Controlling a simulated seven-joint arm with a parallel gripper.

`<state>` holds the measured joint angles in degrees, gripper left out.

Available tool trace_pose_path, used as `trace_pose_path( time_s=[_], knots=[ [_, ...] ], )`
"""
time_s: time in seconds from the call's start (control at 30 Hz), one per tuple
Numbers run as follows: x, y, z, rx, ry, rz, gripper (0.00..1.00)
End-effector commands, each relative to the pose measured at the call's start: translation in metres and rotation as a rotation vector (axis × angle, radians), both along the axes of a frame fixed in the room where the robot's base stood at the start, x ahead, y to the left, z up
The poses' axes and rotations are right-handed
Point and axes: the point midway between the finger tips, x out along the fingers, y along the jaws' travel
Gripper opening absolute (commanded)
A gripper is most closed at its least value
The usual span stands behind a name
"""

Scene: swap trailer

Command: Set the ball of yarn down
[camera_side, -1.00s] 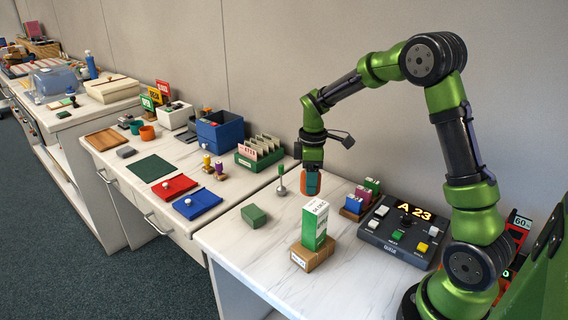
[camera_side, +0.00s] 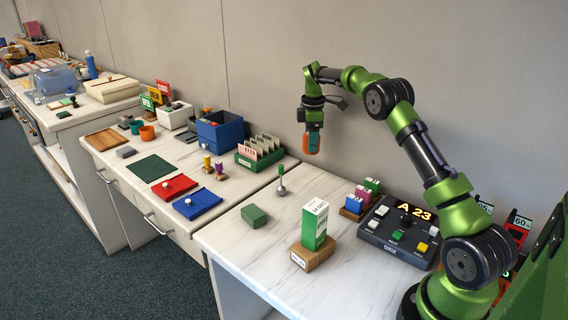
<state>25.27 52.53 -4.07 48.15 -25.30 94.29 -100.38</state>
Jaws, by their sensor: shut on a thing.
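My gripper (camera_side: 314,138) is at the back of the near white counter (camera_side: 232,238), high above its surface. It is shut on a small orange thing with a teal part at its side. I take the orange thing (camera_side: 307,144) for the ball of yarn, though it is too small to tell its texture. The fingers partly hide it. It hangs in the air, apart from the counter and from everything on it.
Below stand a small green-topped metal stand (camera_side: 281,182), a green block (camera_side: 254,216), a green-and-white box (camera_side: 315,226) on a brown base, and a dark button panel (camera_side: 398,229). A green card holder (camera_side: 259,152) is to the left. The counter's front left is clear.

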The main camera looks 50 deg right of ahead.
Motion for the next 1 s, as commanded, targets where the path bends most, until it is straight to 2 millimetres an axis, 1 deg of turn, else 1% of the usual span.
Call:
trace_pose_path(
  time_s=[0.07,0.2,0.3,0.47,0.67,0.77,1.0],
  knots=[
    [-0.002,0.002,-0.007,0.011,0.011,0.018,0.29],
    [-0.003,0.003,-0.034,0.013,0.013,0.025,0.29],
    [-0.002,0.003,-0.051,0.011,0.011,0.024,0.29],
    [-0.002,0.003,-0.065,0.012,0.009,0.023,0.29],
    [-0.002,0.003,-0.093,0.011,0.01,0.023,0.29],
    [-0.002,0.003,-0.099,0.011,0.008,0.022,0.29],
    [-0.002,0.003,-0.099,0.01,0.007,0.022,0.29]
  ],
)
